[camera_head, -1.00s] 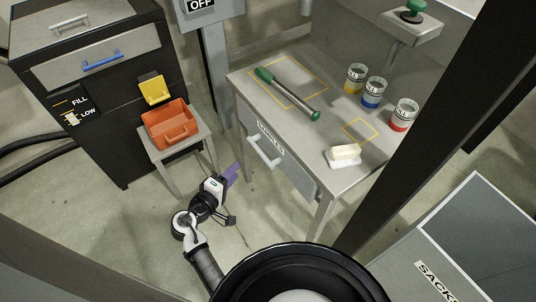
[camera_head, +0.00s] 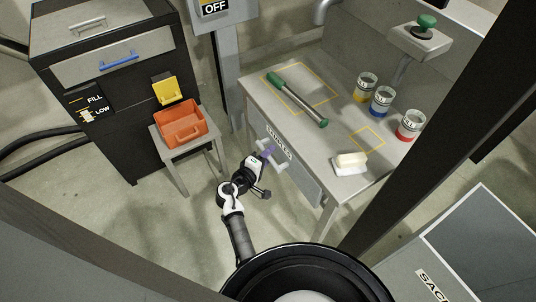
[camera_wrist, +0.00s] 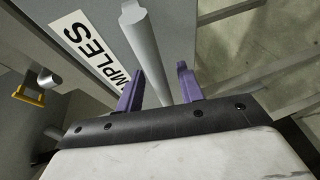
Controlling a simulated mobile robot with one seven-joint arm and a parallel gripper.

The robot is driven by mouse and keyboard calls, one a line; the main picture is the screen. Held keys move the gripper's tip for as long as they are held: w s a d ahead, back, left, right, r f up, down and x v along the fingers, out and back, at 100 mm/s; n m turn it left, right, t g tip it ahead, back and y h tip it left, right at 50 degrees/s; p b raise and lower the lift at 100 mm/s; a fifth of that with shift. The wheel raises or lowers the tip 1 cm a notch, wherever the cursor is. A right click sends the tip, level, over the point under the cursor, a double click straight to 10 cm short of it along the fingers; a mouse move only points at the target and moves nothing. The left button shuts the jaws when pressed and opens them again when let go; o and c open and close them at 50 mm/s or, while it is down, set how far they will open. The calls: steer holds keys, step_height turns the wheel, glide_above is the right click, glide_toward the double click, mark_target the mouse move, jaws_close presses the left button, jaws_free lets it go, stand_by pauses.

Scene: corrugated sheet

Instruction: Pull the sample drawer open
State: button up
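The sample drawer (camera_head: 303,182) is a grey front under the grey table's edge, with a white label (camera_head: 279,148) reading SAMPLES. It looks shut. Its pale bar handle (camera_head: 281,167) is partly hidden by my gripper (camera_head: 267,152) in the head view. In the wrist view the handle (camera_wrist: 147,50) runs between the two purple fingers of my gripper (camera_wrist: 161,82). The fingers are apart, with a gap on each side of the bar. The label also shows in the wrist view (camera_wrist: 88,48).
The table (camera_head: 335,182) holds a green-ended tool (camera_head: 298,100), several cans and a pale block on a dish (camera_head: 350,163). An orange bin (camera_head: 181,124) sits on a small stand to the left. A dark post (camera_head: 425,120) stands at right. Floor before the drawer looks clear.

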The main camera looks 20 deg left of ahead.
steer(key=shift+w, duration=0.1)
jaws_close()
stand_by(0.4)
